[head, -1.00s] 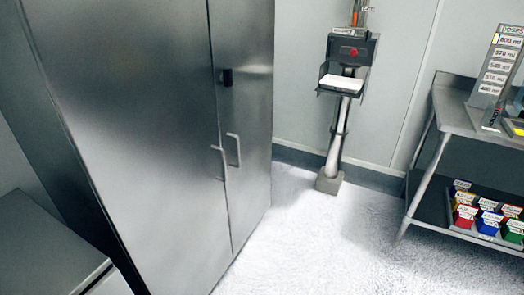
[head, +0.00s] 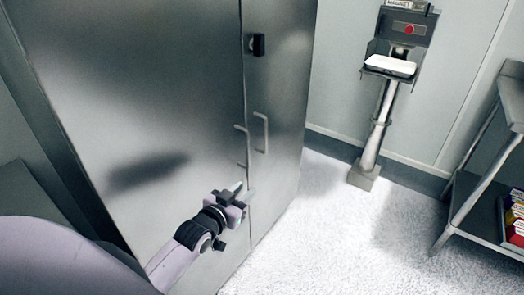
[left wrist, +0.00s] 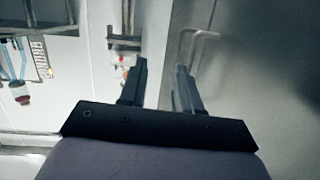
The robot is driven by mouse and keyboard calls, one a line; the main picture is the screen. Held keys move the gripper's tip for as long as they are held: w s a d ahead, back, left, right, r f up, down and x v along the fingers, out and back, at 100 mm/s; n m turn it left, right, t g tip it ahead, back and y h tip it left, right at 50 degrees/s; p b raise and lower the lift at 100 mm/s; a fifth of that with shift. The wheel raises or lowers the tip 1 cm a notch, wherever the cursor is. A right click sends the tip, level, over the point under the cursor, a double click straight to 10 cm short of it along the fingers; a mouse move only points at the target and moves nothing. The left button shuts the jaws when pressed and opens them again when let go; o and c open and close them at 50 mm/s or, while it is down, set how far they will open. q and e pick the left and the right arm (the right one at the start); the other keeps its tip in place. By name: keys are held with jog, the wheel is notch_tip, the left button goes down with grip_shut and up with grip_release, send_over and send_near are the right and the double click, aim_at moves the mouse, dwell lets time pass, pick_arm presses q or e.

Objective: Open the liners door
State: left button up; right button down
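A tall steel cabinet with two doors fills the left of the head view. The wide left door (head: 150,90) and the narrow right door (head: 287,95) are shut. Each has a bar handle by the seam: the left handle (head: 243,147) and the right handle (head: 262,131). A black latch (head: 257,44) sits above them. My left gripper (head: 240,190) is just below the handles, in front of the doors. In the left wrist view its fingers (left wrist: 158,82) are apart and empty, and a bar handle (left wrist: 196,45) shows beyond the right finger. My right gripper is out of view.
A pedestal stand (head: 377,135) with a white tray (head: 390,65) stands against the back wall. A steel table (head: 467,190) with coloured boxes on its lower shelf is at the right. The white floor (head: 340,240) between cabinet and table is clear.

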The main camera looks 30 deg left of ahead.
pick_arm(q)
jog(key=n+t+y+b, duration=0.2)
send_near(247, 144)
jog(key=w, duration=0.3)
jog(key=shift+w+a+b, duration=0.1)
jog(key=shift+w+a, duration=0.1)
jog(key=shift+w, duration=1.05)
jog(key=shift+w+a+b, duration=0.15)
jog(key=shift+w+a, duration=0.1)
jog(key=shift+w, duration=1)
jog(key=shift+w+a+b, duration=0.1)
jog(key=shift+w+a, duration=0.1)
jog(key=shift+w, duration=1.05)
jog(key=shift+c, duration=0.3)
grip_shut()
